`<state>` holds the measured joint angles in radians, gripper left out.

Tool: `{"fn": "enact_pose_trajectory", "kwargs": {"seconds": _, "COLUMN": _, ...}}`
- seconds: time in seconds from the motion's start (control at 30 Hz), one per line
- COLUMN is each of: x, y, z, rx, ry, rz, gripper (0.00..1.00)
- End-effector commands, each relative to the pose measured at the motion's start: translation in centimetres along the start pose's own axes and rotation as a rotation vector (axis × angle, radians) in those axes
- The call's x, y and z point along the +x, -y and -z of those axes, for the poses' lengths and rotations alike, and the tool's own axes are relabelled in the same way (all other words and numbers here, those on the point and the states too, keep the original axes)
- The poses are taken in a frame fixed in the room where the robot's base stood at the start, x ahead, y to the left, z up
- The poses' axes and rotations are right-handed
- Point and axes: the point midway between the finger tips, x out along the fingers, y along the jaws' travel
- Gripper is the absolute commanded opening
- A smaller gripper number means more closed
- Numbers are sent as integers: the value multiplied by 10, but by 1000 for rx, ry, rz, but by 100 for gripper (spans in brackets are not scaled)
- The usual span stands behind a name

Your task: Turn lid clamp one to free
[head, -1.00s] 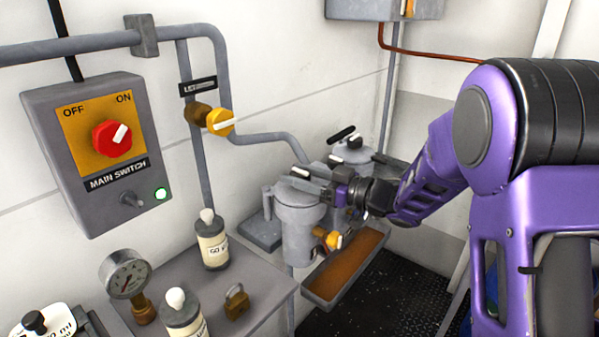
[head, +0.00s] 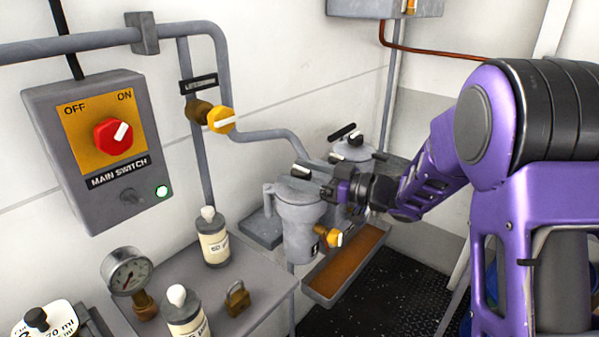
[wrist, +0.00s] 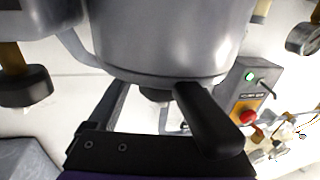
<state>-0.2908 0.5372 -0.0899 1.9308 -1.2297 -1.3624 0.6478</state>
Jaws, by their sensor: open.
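A grey canister (head: 299,225) with a flat lid stands against the wall in the head view. A small pale-topped lever (head: 301,171) sits at its lid. I cannot read which clamp is number one. My gripper (head: 324,188) is open at the right side of the lid and partly hides it. In the wrist view, the grey canister body (wrist: 170,40) fills the top centre. A black handle (wrist: 210,122) projects from its rim, close to my dark gripper parts at the bottom. Contact cannot be told.
A second canister (head: 352,153) with a black handle (head: 342,132) stands behind. A yellow valve knob (head: 333,238) and a brown-filled tray (head: 345,265) lie below my gripper. The main switch box (head: 95,150), bottles and a padlock (head: 237,298) are at left.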

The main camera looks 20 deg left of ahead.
Motion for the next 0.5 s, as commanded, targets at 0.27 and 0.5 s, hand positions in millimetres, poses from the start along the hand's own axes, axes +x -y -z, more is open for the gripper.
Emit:
{"fn": "enact_pose_trajectory", "kwargs": {"seconds": 0.27, "x": -19, "y": -1, "z": 0, "rx": 1, "ry": 0, "rz": -3, "gripper": 83}}
{"fn": "enact_pose_trajectory", "kwargs": {"seconds": 0.5, "x": -75, "y": -2, "z": 1, "rx": 1, "ry": 1, "rz": -7, "gripper": 83}}
